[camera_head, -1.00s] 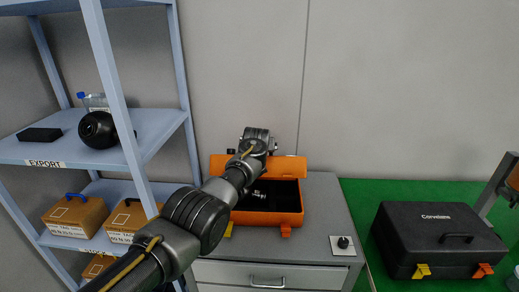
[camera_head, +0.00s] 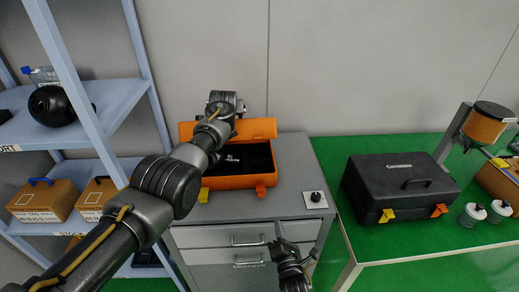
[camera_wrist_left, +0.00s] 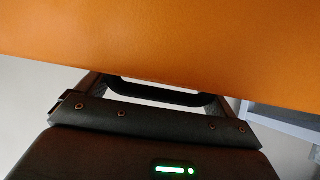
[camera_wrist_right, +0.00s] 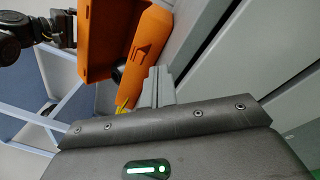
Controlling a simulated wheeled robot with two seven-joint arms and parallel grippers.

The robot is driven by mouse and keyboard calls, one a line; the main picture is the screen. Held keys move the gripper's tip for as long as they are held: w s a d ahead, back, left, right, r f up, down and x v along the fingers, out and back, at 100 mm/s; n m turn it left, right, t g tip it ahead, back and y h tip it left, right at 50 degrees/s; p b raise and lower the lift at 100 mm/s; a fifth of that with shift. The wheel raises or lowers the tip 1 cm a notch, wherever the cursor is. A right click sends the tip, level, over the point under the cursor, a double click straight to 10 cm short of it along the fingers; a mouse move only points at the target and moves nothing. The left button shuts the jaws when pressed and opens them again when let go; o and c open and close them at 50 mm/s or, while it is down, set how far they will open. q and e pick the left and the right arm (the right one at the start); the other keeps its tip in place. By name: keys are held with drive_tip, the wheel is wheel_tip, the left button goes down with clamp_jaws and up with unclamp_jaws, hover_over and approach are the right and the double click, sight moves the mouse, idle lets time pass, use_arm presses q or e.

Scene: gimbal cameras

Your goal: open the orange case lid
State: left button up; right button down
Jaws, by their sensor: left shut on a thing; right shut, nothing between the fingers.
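The orange case (camera_head: 232,182) sits on the grey drawer cabinet in the head view. Its lid (camera_head: 258,129) is raised at the back and the dark inside shows. My left arm crosses in front of the case, and its gripper (camera_head: 222,103) is at the lid, fingertips hidden. In the left wrist view the orange lid (camera_wrist_left: 160,40) fills the top, and the gripper is shut on it. My right gripper (camera_head: 279,231) is shut and empty in front of the drawers, below the case. The right wrist view shows its closed fingers (camera_wrist_right: 157,84) and the case's orange latch (camera_wrist_right: 140,50).
A black case (camera_head: 400,188) stands on the green table (camera_head: 330,160) to the right. A small black knob on a white plate (camera_head: 315,199) is on the cabinet top. A blue shelf (camera_head: 105,110) with boxes stands on the left.

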use_arm(q)
drive_tip(key=shift+r, duration=0.15)
use_arm(e)
drive_tip(key=w+a+r+n+t+h, duration=0.1)
drive_tip(key=w+a+r+n, duration=0.1)
drive_tip(key=w+r+n, duration=0.3)
drive_tip(key=w+a+r+n+t+h, duration=0.1)
drive_tip(key=w+a+r+n, duration=0.2)
drive_tip(key=r, duration=0.5)
drive_tip(key=w+r+n, duration=0.1)
drive_tip(key=w+r, duration=0.3)
drive_tip(key=w, duration=0.7)
drive_tip(key=shift+w+r, duration=0.3)
drive_tip(key=shift+r, duration=0.1)
drive_tip(key=shift+r, duration=0.1)
